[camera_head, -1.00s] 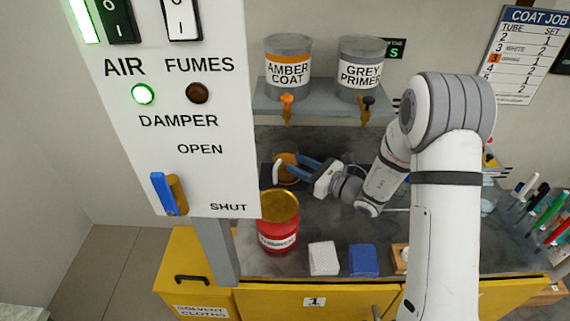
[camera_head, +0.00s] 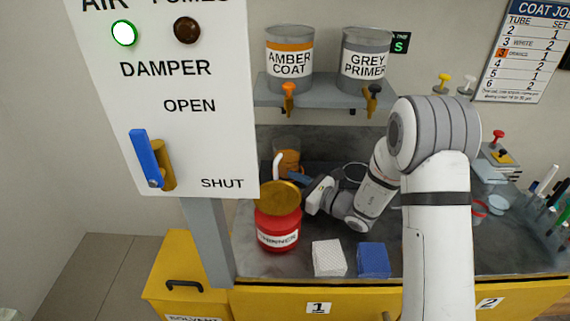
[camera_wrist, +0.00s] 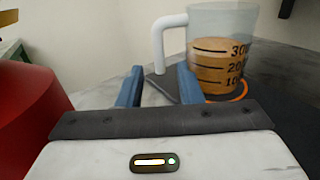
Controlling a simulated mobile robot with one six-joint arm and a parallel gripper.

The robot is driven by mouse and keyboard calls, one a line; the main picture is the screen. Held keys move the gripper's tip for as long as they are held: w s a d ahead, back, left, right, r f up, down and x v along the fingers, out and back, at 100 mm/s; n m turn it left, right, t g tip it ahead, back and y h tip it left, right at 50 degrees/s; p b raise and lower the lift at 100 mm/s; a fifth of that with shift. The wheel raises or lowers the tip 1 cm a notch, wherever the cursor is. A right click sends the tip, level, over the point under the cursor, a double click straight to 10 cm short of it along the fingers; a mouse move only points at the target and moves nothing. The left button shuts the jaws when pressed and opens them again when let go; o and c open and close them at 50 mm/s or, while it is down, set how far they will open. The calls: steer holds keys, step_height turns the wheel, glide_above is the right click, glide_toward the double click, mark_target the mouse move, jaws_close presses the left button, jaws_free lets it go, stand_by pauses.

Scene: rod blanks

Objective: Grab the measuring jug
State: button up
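The measuring jug (camera_wrist: 226,45) is clear with black marks, amber liquid inside and a white handle on its left side. It stands upright on a dark round base with an orange ring. In the head view the jug (camera_head: 287,150) stands on the bench behind the red thinner can. My gripper (camera_wrist: 158,84) is open, its blue fingers pointing at the handle. The handle's lower end shows between the fingertips; I cannot tell how deep it sits between them. In the head view my gripper (camera_head: 297,184) is partly hidden behind the can's lid.
The red thinner can (camera_head: 278,225) stands close to the left of my gripper. A white block (camera_head: 328,258) and a blue block (camera_head: 373,260) lie at the bench front. The shelf (camera_head: 330,96) with two coating cans is above. A damper panel (camera_head: 165,110) stands at left.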

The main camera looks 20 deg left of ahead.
mark_target(276, 180)
steer(key=x, duration=0.5)
steer(key=shift+w+a+r+p, duration=0.1)
steer(key=shift+a+r+p, duration=0.15)
steer(key=shift+a+p, duration=0.05)
jaws_close()
